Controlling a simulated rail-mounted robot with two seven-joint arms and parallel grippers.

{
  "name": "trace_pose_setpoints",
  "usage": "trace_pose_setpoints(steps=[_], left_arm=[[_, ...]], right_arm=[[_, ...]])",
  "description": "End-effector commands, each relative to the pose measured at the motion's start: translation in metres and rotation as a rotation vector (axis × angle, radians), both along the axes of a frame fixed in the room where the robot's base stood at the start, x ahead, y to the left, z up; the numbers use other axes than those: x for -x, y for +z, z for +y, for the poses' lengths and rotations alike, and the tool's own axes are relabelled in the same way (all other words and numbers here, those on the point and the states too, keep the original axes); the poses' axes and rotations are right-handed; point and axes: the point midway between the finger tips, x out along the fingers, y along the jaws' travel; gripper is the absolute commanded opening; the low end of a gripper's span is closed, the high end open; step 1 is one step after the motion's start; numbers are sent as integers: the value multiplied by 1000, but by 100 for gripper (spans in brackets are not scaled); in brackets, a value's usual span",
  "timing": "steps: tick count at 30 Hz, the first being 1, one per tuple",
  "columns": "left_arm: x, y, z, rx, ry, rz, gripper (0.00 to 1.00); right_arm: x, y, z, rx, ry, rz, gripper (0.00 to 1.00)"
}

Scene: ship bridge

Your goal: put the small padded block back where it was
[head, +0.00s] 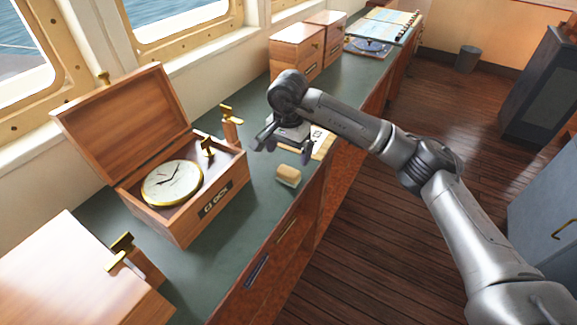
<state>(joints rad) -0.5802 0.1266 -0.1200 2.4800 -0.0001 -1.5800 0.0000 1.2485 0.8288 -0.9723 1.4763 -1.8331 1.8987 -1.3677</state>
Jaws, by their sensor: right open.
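The small padded block (288,176) is tan with a pale top. It lies on the green counter (226,229) near its front edge, to the right of an open wooden clock box (196,213). My right gripper (280,151) is above the counter, just behind and above the block in the picture. Its fingers are spread and nothing is between them. It looks apart from the block. My left gripper is not in view.
The open box holds a round dial (172,183); its lid (128,122) leans back. A closed wooden box (72,275) stands at the lower left. More boxes (297,50) stand farther back.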

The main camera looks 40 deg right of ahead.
Motion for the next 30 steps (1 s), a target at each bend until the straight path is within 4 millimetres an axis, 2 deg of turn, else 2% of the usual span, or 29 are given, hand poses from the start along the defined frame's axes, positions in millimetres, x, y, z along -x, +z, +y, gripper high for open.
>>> trace_pose_setpoints(steps=[4, 10, 30], left_arm=[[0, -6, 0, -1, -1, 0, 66], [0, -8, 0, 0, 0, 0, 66], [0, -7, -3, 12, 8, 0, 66]], right_arm=[[0, 20, 0, 0, 0, -3, 93], [0, 35, 0, 0, 0, -1, 93], [0, 38, 0, 0, 0, 0, 93]])
